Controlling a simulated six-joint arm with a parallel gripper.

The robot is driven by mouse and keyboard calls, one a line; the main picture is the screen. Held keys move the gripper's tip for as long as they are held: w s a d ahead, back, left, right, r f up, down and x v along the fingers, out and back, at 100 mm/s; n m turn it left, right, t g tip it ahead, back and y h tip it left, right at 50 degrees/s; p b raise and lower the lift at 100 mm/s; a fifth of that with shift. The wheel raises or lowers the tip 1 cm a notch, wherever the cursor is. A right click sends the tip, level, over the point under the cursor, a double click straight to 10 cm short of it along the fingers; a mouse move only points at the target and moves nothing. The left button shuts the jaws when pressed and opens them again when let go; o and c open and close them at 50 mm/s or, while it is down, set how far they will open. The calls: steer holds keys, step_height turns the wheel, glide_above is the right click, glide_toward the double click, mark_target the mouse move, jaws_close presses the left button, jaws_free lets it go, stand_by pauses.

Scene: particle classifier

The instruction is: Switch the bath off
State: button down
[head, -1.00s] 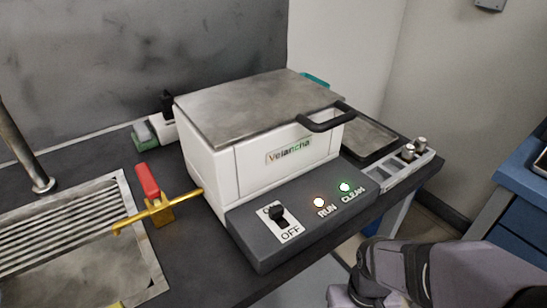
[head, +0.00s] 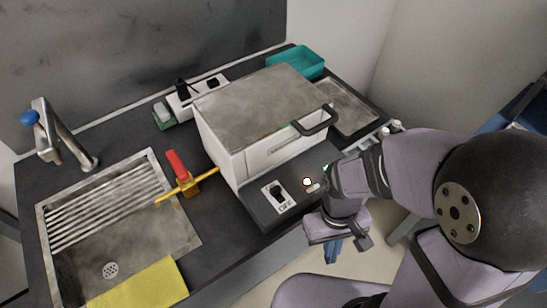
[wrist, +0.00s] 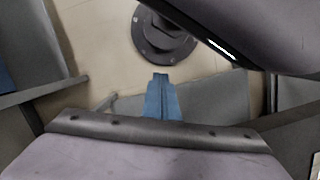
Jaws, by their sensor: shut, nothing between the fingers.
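The bath (head: 262,112) is a white box with a grey metal lid and a black handle, lid closed, on the dark bench. Its front panel carries a black rocker switch (head: 278,192) on a white plate with an OFF label at its lower edge.
A yellow tap with a red lever (head: 178,165) stands left of the bath. A sink (head: 190,235) with a yellow cloth (head: 140,285) is at the left. A teal tray (head: 297,62) and a power strip (head: 198,92) lie behind. Space before the switch is clear.

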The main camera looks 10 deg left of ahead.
step_height(320, 180, up, 13)
steer(key=s+n+h+p, duration=0.1)
steer(key=n+p, duration=0.1)
steer(key=p, duration=1.1)
step_height(320, 180, up, 8)
steer(key=n+t+y+p, duration=0.3)
steer(key=t+y+p, duration=0.2)
steer(key=p, duration=0.7)
glide_above(276, 185)
steer(key=s+d, duration=0.2)
steer(key=shift+a, duration=0.2)
steer(key=shift+f, duration=0.1)
steer(key=b+x, duration=0.3)
steer(key=x, duration=0.4)
steer(key=shift+w+f, duration=0.15)
steer(key=shift+f, duration=0.25)
steer(key=shift+x, duration=1.05)
